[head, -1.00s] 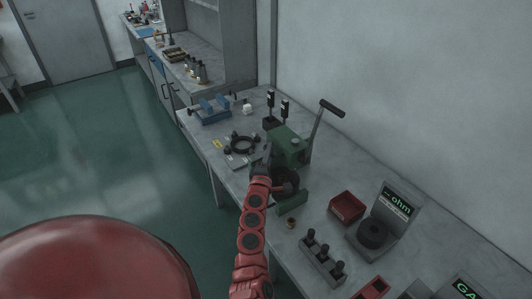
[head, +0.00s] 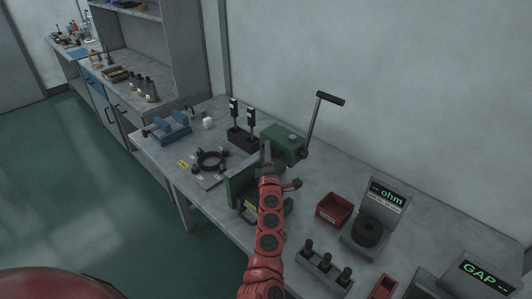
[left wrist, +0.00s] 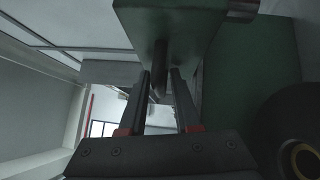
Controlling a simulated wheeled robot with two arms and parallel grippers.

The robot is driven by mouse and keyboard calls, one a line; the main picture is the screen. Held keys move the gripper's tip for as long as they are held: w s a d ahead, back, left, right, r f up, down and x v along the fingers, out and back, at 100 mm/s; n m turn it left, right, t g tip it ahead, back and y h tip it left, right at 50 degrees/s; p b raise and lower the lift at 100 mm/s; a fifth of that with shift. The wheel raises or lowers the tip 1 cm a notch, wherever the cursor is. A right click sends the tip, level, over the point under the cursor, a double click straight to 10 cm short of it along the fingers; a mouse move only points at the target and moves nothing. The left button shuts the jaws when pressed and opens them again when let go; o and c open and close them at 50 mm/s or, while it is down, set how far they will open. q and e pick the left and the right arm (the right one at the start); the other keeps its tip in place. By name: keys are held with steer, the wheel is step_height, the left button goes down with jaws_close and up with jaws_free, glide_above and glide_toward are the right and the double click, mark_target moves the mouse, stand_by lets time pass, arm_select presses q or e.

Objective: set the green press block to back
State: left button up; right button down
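The green press (head: 283,143) stands on the grey bench, with a long lever (head: 313,122) rising from its right side to a black handle. A lower green part (head: 239,187) shows beside my left arm. My left gripper (head: 267,150) is in front of the upper green block, and my red forearm hides part of the press. In the left wrist view, a green block (left wrist: 190,22) hangs over the fingers. A dark rod (left wrist: 159,72) runs down between the two fingers, which stand apart with gaps beside it. Contact cannot be told. My right gripper is out of view.
A black ring fixture (head: 210,160) and a blue vise (head: 168,127) are to the left. A red bin (head: 334,209), the ohm meter (head: 385,197) and a block with black pegs (head: 325,263) are to the right. A wall runs close behind the bench.

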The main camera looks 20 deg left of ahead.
arm_select(q)
steer(key=shift+s, duration=0.1)
stand_by(0.4)
steer(key=b+v, duration=0.2)
steer(key=v, duration=1.5)
steer(key=shift+b, duration=0.3)
steer(key=shift+s+f, duration=0.1)
